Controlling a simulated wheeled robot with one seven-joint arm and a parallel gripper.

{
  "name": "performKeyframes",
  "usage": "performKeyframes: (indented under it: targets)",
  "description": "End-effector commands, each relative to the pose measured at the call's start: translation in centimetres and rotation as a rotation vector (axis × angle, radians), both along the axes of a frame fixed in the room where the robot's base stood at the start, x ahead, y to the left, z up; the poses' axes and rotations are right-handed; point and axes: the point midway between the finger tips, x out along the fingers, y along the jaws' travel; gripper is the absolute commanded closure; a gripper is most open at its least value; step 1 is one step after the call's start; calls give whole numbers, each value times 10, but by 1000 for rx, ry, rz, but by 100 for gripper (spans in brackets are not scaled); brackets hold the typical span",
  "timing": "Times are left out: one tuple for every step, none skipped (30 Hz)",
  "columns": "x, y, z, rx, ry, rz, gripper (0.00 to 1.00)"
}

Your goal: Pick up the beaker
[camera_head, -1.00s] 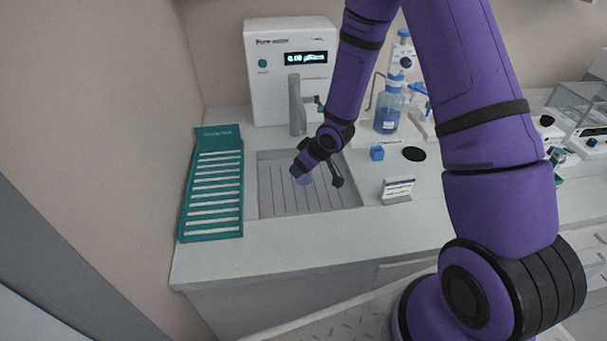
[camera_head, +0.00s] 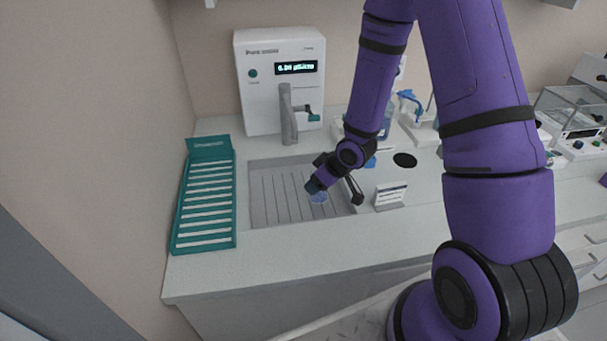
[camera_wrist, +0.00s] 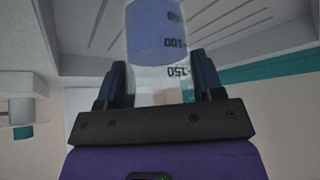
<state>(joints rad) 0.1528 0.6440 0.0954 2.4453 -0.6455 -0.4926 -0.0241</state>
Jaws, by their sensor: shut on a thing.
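The beaker (camera_wrist: 158,38) is clear with dark volume marks and blue liquid or tint in it. In the wrist view it stands between the two fingers of my gripper (camera_wrist: 160,85), which are shut on it. Whether the beaker touches the tray is hard to tell.
A white water unit (camera_head: 262,110) with a lit display and a grey spout stands behind the tray. A teal rack (camera_head: 207,205) lies at left. A small sign (camera_head: 390,197) and a black disc (camera_head: 405,160) are at right. The counter front is clear.

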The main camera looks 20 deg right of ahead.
Motion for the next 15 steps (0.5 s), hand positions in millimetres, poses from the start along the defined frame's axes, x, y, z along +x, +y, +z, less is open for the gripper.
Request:
performKeyframes:
  targets:
    - [-2, -2, 7, 1, -4, -1, 65]
    - [-1, -2, 12, 1, -6, 0, 65]
    - [0, -1, 19, 1, -7, 1, 65]
    - [-1, -2, 24, 1, -5, -1, 65]
    - [-1, -2, 29, 0, -7, 0, 65]
    - [-1, -2, 36, 0, -6, -1, 65]
    - [0, -2, 43, 1, -7, -1, 65]
    - [-1, -2, 49, 1, -6, 0, 65]
    - [-1, -3, 58, -1, -8, -1, 65]
    - [-1, -2, 63, 0, -6, -2, 65]
    - [-1, -2, 69, 2, -6, -1, 65]
    - [-1, -2, 76, 2, -6, -1, 65]
    - [-1, -3, 82, 0, -6, -2, 65]
    - [-1, -3, 87, -2, -6, -2, 65]
    - [-1, -2, 91, 1, -3, -2, 65]
